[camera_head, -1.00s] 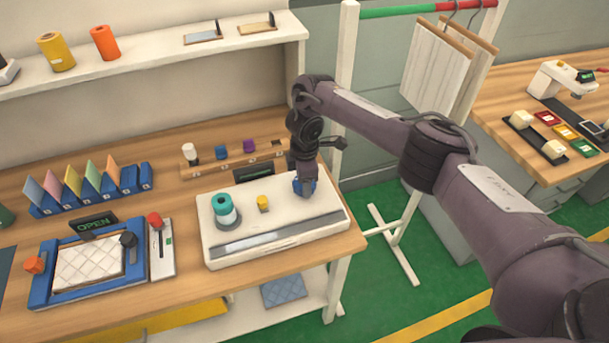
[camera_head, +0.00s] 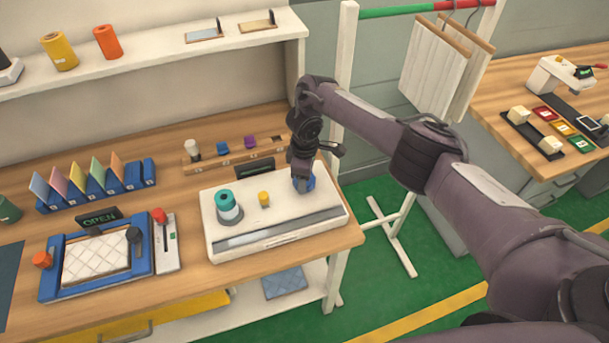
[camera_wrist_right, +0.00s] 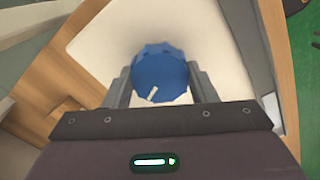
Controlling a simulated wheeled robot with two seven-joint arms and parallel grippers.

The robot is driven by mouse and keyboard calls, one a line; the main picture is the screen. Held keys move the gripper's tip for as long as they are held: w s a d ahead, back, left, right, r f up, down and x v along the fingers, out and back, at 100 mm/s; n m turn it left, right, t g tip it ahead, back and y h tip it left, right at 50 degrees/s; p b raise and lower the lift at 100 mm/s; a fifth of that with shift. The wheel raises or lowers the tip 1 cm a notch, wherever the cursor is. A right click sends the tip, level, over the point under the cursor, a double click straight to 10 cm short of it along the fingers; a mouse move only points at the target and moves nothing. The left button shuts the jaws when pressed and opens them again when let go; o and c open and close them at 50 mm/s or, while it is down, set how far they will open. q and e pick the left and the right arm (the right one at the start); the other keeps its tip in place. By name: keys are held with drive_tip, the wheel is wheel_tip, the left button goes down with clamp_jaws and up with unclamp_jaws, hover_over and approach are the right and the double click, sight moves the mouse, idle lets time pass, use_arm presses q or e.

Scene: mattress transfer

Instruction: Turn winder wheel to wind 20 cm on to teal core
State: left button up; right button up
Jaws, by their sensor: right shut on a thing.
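The winder (camera_head: 285,226) is a white box near the right end of the wooden bench. The teal core (camera_head: 226,198) stands upright on a grey disc at its left. A small yellow knob (camera_head: 264,199) sits in the middle of its top. The blue winder wheel (camera_head: 309,183) is at its right, partly hidden by my right gripper (camera_head: 304,182). In the right wrist view the wheel (camera_wrist_right: 160,72) sits between the two fingers, with a white mark pointing to the lower left. My right gripper is shut on the wheel from above. My left gripper is not in view.
A dark display (camera_head: 255,169) and a wooden rack (camera_head: 225,160) with small spools stand behind the winder. A blue frame (camera_head: 50,293) with a quilted pad and a lever plate (camera_head: 168,255) lie to its left. A garment rail post (camera_head: 345,110) stands just right of the bench.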

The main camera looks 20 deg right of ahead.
drive_tip(key=shift+w+r, duration=0.15)
drive_tip(key=o, duration=1)
drive_tip(key=shift+c, duration=0.2)
wheel_tip(320, 180, up, 2)
drive_tip(key=shift+r+b, duration=0.15)
drive_tip(key=shift+b, duration=0.15)
wheel_tip(320, 180, up, 4)
drive_tip(key=p, duration=0.3)
drive_tip(key=shift+r, duration=0.25)
drive_tip(key=shift+r+p, duration=0.5)
drive_tip(key=shift+f, duration=0.1)
